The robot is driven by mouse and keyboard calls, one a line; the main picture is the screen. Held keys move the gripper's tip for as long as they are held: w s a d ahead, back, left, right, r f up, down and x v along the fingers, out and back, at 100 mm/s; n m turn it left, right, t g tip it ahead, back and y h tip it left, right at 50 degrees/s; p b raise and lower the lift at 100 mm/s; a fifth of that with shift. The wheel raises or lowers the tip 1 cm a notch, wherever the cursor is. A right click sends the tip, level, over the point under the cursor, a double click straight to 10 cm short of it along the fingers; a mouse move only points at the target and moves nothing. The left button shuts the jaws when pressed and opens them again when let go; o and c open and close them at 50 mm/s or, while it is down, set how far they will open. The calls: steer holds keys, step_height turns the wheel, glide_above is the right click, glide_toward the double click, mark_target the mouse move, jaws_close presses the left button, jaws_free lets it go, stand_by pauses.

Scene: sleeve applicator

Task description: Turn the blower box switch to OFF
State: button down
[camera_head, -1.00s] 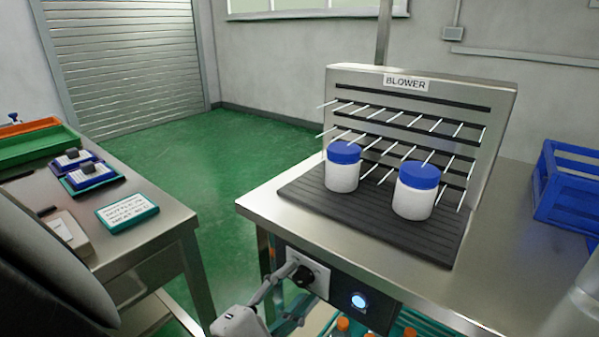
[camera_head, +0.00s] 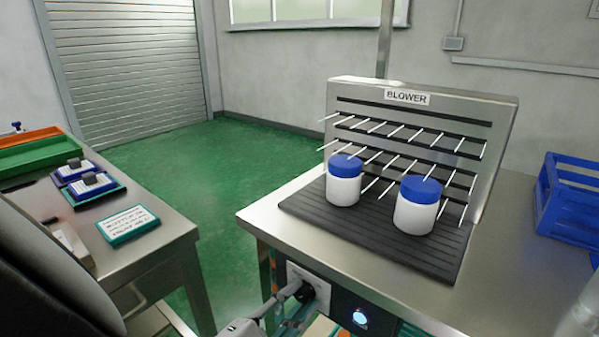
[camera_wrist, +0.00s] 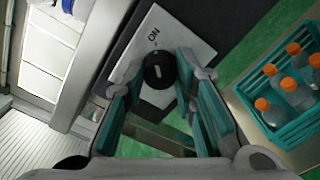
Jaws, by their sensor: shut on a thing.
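The blower box front carries a pale switch plate (camera_head: 299,274) with a black rotary knob (camera_wrist: 159,70). In the wrist view the plate has the letters "ON" beside the knob, and the knob carries a pale pointer mark. My gripper (camera_wrist: 157,80) has its teal-padded fingers on both sides of the knob, shut on it. In the head view my gripper (camera_head: 291,291) reaches the switch from the lower left and partly hides the knob. A round blue-white light (camera_head: 360,318) to the right of the switch is lit.
The blower rack (camera_head: 405,120) with white rods stands on the metal table (camera_head: 270,218). Two blue-lidded white jars (camera_head: 344,182) stand on its dark mat. A teal crate of orange-capped bottles (camera_wrist: 270,118) is below. A blue crate (camera_head: 570,200) sits right; another table (camera_head: 165,225) is left.

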steer(key=n+p, duration=0.3)
steer(key=p, duration=0.1)
steer(key=shift+s+r+n, duration=0.1)
steer(key=shift+r+n, duration=0.1)
steer(key=shift+n, duration=0.2)
steer(key=n+p, duration=0.4)
steer(key=shift+n+p, duration=0.3)
steer(key=n+p, duration=0.3)
steer(key=n, duration=0.1)
steer(key=shift+a+f, duration=0.1)
steer(key=shift+f, duration=0.05)
steer(key=shift+f+n+p, duration=0.1)
steer(key=shift+n+p, duration=0.75)
steer(key=shift+n, duration=1.65)
steer(key=c, duration=1.3)
jaws_free()
steer(key=shift+a, duration=0.1)
